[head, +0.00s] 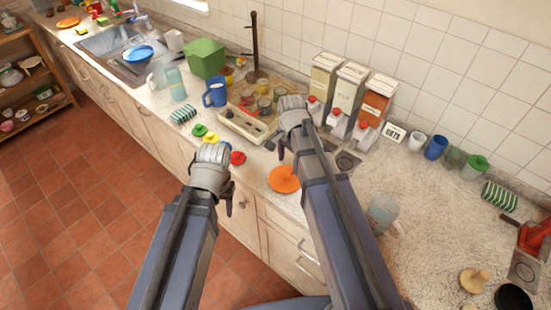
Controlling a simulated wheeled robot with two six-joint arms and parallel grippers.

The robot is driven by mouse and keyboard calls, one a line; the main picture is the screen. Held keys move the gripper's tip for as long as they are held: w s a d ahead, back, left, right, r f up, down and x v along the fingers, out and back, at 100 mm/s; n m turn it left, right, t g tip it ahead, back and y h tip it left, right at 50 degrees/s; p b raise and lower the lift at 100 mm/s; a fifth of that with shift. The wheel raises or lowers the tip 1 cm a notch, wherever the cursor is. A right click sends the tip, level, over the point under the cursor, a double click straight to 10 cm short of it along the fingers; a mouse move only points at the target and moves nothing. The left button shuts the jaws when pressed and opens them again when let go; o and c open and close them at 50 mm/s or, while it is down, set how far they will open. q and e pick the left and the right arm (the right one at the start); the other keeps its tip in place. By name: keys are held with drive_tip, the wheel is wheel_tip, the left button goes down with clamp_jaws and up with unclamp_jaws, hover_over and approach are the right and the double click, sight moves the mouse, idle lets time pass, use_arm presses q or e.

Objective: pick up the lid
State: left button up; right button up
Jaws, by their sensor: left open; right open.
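Several lids lie on the counter, and I cannot tell which one is meant. The orange lid (284,180) is flat with a raised knob and is the largest of the group near my grippers. A red lid (238,158), a yellow lid (211,138) and a green lid (199,130) lie in a row to its left. My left gripper (230,202) is open and empty, in front of the counter edge below the red lid. My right gripper (277,148) is open and empty, above the counter just behind the orange lid, apart from it. My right arm hides the counter right of that lid.
A cream tray with a switch panel (247,123), a blue mug (215,95) and jars stand behind. Three dispensers (345,95) stand against the wall. A clear jug (382,212) stands right of my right arm. A sink (115,50) is far left. Counter at right is partly free.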

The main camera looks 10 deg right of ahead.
sight(285, 174)
drive_tip(key=shift+w+d+r, duration=0.1)
drive_tip(key=shift+w, duration=0.4)
drive_tip(key=shift+s+f+b, duration=0.2)
drive_tip(key=shift+f+b, duration=0.15)
drive_tip(key=shift+b, duration=0.15)
wheel_tip(285, 174, down, 2)
drive_tip(key=shift+w+f+b, duration=0.1)
drive_tip(key=shift+w+b, duration=0.05)
drive_tip(key=shift+b, duration=0.8)
drive_tip(key=f+b, duration=0.5)
drive_tip(key=shift+w+a, duration=0.25)
drive_tip(key=shift+a, duration=0.05)
drive_tip(key=shift+r, duration=0.1)
drive_tip(key=shift+c, duration=0.4)
clamp_jaws()
